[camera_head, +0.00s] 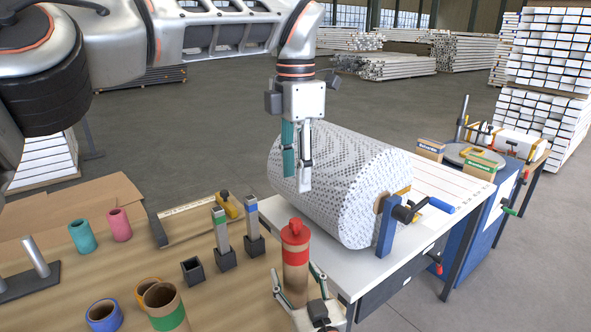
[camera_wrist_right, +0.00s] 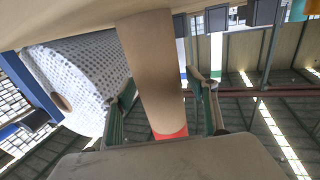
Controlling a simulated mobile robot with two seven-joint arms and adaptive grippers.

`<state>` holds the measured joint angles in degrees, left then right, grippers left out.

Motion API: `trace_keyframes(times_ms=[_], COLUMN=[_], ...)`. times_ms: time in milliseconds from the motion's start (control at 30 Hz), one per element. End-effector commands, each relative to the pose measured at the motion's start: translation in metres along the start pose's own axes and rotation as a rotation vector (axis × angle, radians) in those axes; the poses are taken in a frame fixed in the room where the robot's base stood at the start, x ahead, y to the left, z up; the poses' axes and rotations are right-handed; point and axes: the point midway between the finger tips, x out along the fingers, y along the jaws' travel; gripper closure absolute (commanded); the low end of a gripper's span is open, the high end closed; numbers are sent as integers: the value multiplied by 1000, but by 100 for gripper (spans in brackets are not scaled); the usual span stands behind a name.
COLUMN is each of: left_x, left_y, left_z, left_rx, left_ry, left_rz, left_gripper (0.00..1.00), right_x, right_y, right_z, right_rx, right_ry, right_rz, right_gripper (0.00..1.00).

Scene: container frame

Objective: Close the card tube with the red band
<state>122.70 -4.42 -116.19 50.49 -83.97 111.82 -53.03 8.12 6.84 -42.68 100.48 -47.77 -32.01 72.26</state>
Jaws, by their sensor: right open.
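The card tube with the red band (camera_head: 296,257) stands upright at the right end of the brown worktop. A red cap (camera_head: 295,233) with a small knob sits at its top; I cannot tell whether it is fully seated. My right gripper (camera_head: 297,282) is open, with one finger on either side of the tube. In the right wrist view the tube (camera_wrist_right: 151,75) stands between the green-padded fingers, with gaps visible, and red shows at one end. My left gripper (camera_head: 299,180) points down above and behind the cap, apart from it. Its fingers look close together, with nothing clearly held.
A large patterned roll (camera_head: 345,185) lies on the white table, behind the tube. Left of the tube are two posts in black holders (camera_head: 225,258), an empty black holder (camera_head: 192,270), a green-banded tube (camera_head: 168,312), a blue-banded tube (camera_head: 103,316), and teal (camera_head: 82,237) and pink (camera_head: 119,225) tubes.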

Motion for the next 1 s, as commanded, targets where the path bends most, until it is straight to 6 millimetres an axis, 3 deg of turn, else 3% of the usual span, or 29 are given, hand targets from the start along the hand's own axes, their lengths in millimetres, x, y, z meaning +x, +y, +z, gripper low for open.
trace_keyframes(times_ms=[167,600,800,1000], left_x=[0,0,0,0], left_y=[0,0,0,0], left_z=[0,0,0,0], left_rx=[0,0,0,0], left_ry=[0,0,0,0], left_rz=[0,0,0,0], left_gripper=[62,62,62,62], right_x=[-18,-95,-113,-119], right_y=[0,0,0,0], right_z=[2,1,0,0], right_rx=[2,2,0,0], right_ry=[-3,-3,-1,0], right_rz=[1,2,1,1], right_gripper=[42,42,42,42])
